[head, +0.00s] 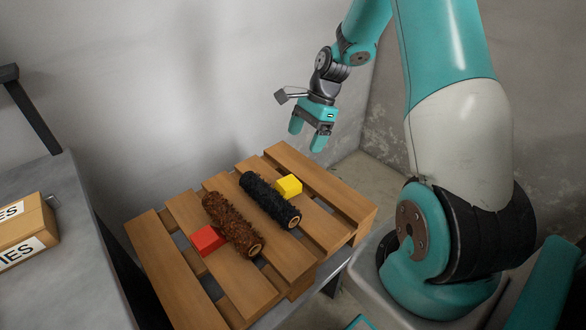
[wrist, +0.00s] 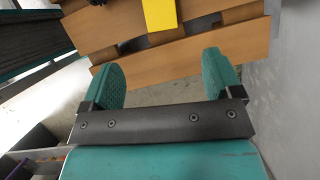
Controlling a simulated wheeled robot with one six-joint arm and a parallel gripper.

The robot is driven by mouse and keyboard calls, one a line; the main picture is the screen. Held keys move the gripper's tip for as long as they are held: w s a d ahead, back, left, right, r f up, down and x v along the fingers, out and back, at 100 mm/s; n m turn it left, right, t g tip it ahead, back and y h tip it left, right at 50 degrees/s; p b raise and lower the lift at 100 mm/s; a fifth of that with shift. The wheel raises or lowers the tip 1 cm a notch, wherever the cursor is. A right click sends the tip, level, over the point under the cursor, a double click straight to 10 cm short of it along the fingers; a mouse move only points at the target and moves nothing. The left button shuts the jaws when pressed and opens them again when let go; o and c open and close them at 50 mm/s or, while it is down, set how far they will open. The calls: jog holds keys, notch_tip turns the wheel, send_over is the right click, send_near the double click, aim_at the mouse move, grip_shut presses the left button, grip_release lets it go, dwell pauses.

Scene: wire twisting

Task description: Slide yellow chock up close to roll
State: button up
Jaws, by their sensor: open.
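The yellow chock (head: 288,186) is a small block on the wooden pallet, at the right of the black fuzzy roll (head: 268,199), close to its upper half. I cannot tell whether they touch. The chock also shows at the top of the wrist view (wrist: 160,14), partly cut off. A brown fuzzy roll (head: 230,222) lies left of the black one, with a red block (head: 207,240) at its lower left side. My gripper (head: 307,143) is open and empty, raised above the pallet's far right side. Its two teal fingers also show in the wrist view (wrist: 170,78).
The slatted wooden pallet (head: 335,197) has gaps between its boards and rests on a grey surface. A cardboard box (head: 35,225) stands on a grey table (head: 80,250) at left. A concrete wall stands behind. The pallet's right boards are clear.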

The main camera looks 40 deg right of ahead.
aim_at(288, 183)
jog(key=b+x, duration=0.2)
jog(key=x, duration=1.3)
jog(key=shift+d, duration=0.1)
jog(key=c, duration=1.1)
jog(key=o, duration=1.1)
jog(key=p+v, duration=0.2)
jog(key=v, duration=1.5)
jog(key=shift+r+p, duration=0.25)
jog(key=shift+p, duration=0.05)
